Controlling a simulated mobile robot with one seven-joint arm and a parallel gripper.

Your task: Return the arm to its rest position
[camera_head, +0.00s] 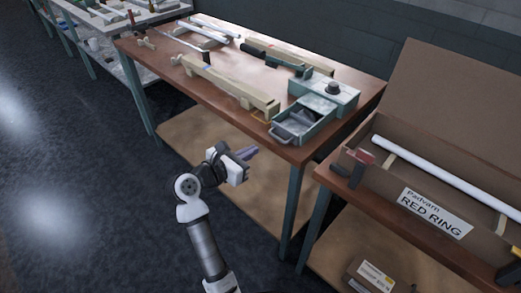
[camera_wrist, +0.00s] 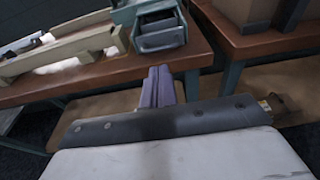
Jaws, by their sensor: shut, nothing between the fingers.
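My gripper (camera_head: 246,153) is in the middle of the head view, at the end of my white and grey arm. It is in front of the wooden table (camera_head: 222,98), near its front edge and apart from it. Its purple-grey fingers are closed together with nothing between them. In the wrist view, my gripper's fingers (camera_wrist: 158,78) point toward the table edge (camera_wrist: 190,57). The arm is bent, with its forearm rising from the bottom of the head view.
A green-grey box with an open drawer (camera_head: 298,125) stands at the table's front right corner. Wooden fixtures (camera_head: 232,86) lie left of it. A cardboard box (camera_head: 490,192) holding a white tube (camera_head: 440,165) sits on the right table. Open dark floor (camera_head: 80,190) lies to the left.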

